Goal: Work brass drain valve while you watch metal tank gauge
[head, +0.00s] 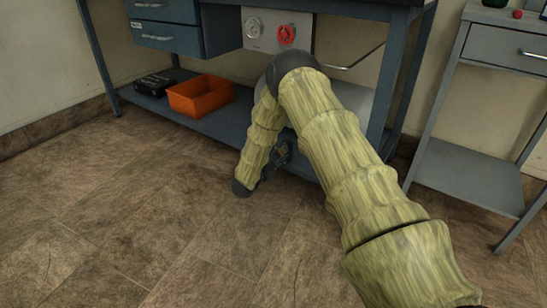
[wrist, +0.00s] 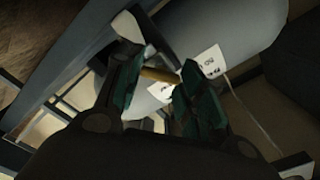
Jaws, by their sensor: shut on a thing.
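In the wrist view my gripper's (wrist: 161,80) dark green fingers are closed on a thin brass bar, the brass drain valve (wrist: 158,75), seen between them. The grey metal tank (wrist: 205,25) lies just beyond the fingers. In the head view the tank (head: 352,102) shows under the bench, partly behind my sleeved arm. My gripper (head: 282,154) shows small and dark at the bench's lower shelf, and the brass valve is hidden there. I cannot make out a gauge on the tank in either view.
A pale panel under the benchtop carries a round silver fitting (head: 253,28) and a red handwheel (head: 287,34). An orange bin (head: 200,96) and black case (head: 154,84) sit on the lower shelf (head: 220,122). A grey side table (head: 468,175) stands right. The left floor is clear.

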